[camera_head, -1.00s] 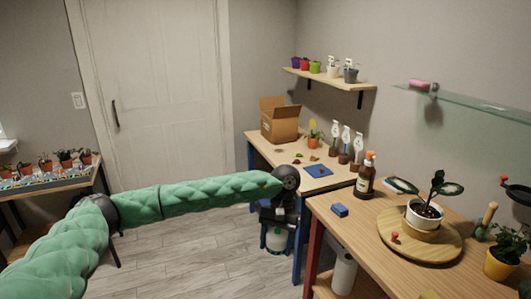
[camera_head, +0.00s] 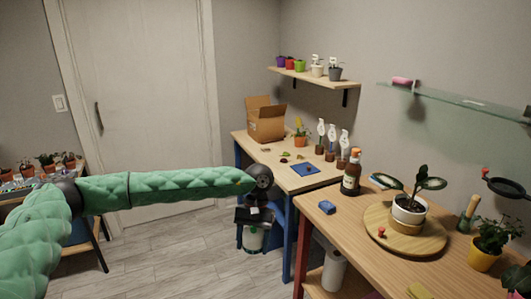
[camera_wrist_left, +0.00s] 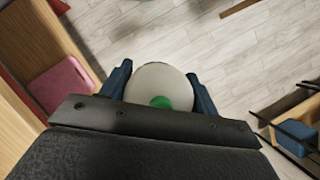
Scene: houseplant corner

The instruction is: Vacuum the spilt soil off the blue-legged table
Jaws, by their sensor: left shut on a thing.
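The blue-legged table (camera_head: 325,174) stands against the right wall, its top light wood. Small dark and greenish bits (camera_head: 284,155) lie on it; I cannot tell clearly which are soil. My left gripper (camera_head: 254,222) is in front of this table, below its top. It is shut on a white, rounded thing with a green part (camera_head: 254,240), probably the hand vacuum. In the left wrist view the white thing (camera_wrist_left: 160,82) sits between the two blue fingers, with its green patch towards me. The gripper hides part of it. My right gripper is out of view.
A red-legged table (camera_head: 340,232) at right holds a brown bottle (camera_head: 351,172) and plants. The floor (camera_head: 185,245) at left is clear.

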